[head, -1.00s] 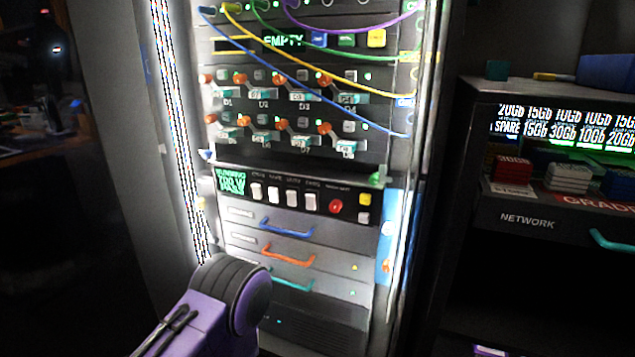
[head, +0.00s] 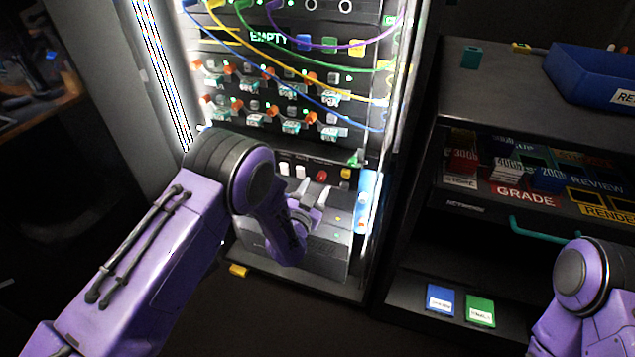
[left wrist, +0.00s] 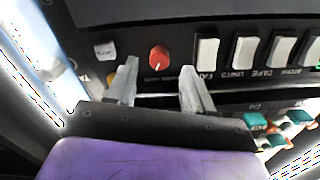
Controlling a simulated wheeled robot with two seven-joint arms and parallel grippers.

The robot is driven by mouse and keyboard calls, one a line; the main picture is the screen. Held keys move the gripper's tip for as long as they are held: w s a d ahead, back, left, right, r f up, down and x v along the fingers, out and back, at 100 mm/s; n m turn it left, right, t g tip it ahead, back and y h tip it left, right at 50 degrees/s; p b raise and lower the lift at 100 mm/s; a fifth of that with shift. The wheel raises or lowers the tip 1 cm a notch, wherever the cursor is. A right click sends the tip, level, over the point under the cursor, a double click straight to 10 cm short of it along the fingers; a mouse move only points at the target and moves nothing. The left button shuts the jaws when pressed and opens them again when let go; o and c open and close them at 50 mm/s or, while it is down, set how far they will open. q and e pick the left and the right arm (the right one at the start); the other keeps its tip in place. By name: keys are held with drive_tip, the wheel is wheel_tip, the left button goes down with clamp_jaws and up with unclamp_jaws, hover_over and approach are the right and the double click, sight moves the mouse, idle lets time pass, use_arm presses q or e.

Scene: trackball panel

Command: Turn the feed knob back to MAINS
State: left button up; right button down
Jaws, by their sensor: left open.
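The feed knob looks to be the red round knob (left wrist: 159,57) on the dark switch strip, upside down in the left wrist view. A short pale mark shows on its face; its lettering is too blurred to read. It also shows in the head view (head: 321,176), just above my left gripper (head: 314,193). My left gripper is open and empty. In the left wrist view its two fingertips (left wrist: 158,72) stand either side of the knob's line, apart from it. My right arm shows at the lower right, but its gripper is out of view.
White rocker switches (left wrist: 243,52) sit in a row beside the knob. A pale button (left wrist: 105,49) is on its other side. Orange-and-teal levers (head: 290,127) and looping cables (head: 300,84) are above the strip. A shelf unit (head: 452,105) stands at the right.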

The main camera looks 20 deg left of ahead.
sight(321, 177)
use_arm(q)
drive_tip(key=shift+w+d, duration=0.1)
drive_tip(key=shift+w, duration=1.25)
clamp_jaws()
drive_tip(key=shift+n, duration=0.3)
drive_tip(key=n+b, duration=0.1)
drive_tip(key=n, duration=0.4)
drive_tip(key=shift+f, duration=0.1)
drive_tip(key=n+b, duration=0.1)
drive_tip(key=n, duration=0.5)
drive_tip(key=shift+n, duration=0.3)
unclamp_jaws()
